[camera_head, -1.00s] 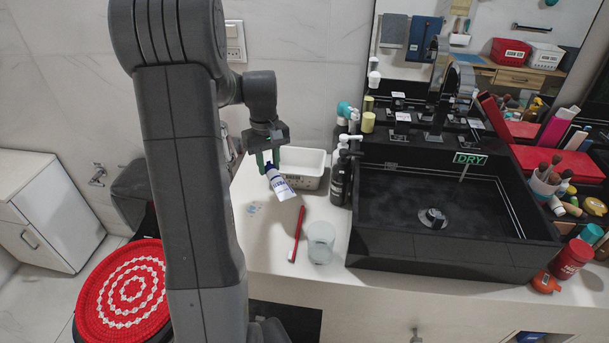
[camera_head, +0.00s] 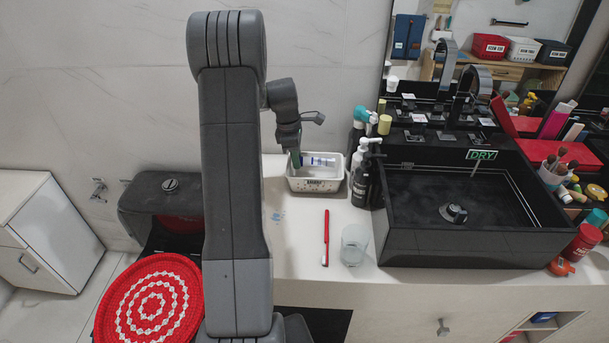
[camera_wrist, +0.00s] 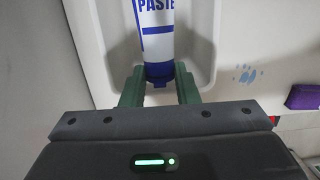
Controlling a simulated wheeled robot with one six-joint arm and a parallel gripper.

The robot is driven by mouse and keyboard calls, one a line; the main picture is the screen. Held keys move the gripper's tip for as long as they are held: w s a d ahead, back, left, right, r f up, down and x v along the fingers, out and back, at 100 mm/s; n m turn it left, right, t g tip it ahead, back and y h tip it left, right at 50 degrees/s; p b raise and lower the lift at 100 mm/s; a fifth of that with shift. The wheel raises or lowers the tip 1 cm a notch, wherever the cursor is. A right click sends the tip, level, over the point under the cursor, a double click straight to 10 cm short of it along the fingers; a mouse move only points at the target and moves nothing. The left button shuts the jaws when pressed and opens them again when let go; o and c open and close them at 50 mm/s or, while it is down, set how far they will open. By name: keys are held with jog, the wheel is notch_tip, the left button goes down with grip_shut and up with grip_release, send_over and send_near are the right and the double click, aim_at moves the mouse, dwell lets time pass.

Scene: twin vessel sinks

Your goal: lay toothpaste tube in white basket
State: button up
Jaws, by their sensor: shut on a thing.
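The toothpaste tube (camera_head: 320,161) is white and blue and lies level at the white basket's opening in the head view. My gripper (camera_head: 295,162) is shut on its blue cap end at the basket's left side. The white basket (camera_head: 316,185) stands on the counter against the wall, with small dark print on its front. In the wrist view the tube (camera_wrist: 155,35) points away from my gripper (camera_wrist: 159,88), between the green fingers, with the basket's rim (camera_wrist: 205,60) around it. I cannot tell whether the tube touches the basket floor.
Pump bottles (camera_head: 362,182) stand close to the basket's right. A red toothbrush (camera_head: 326,238) and a clear glass (camera_head: 354,244) are on the counter in front. A black sink (camera_head: 455,245) fills the right.

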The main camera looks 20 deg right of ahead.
jog(key=shift+f, duration=3.25)
jog(key=o, duration=1)
notch_tip(320, 180, up, 12)
jog(key=a, duration=0.1)
jog(key=shift+w+a, duration=0.35)
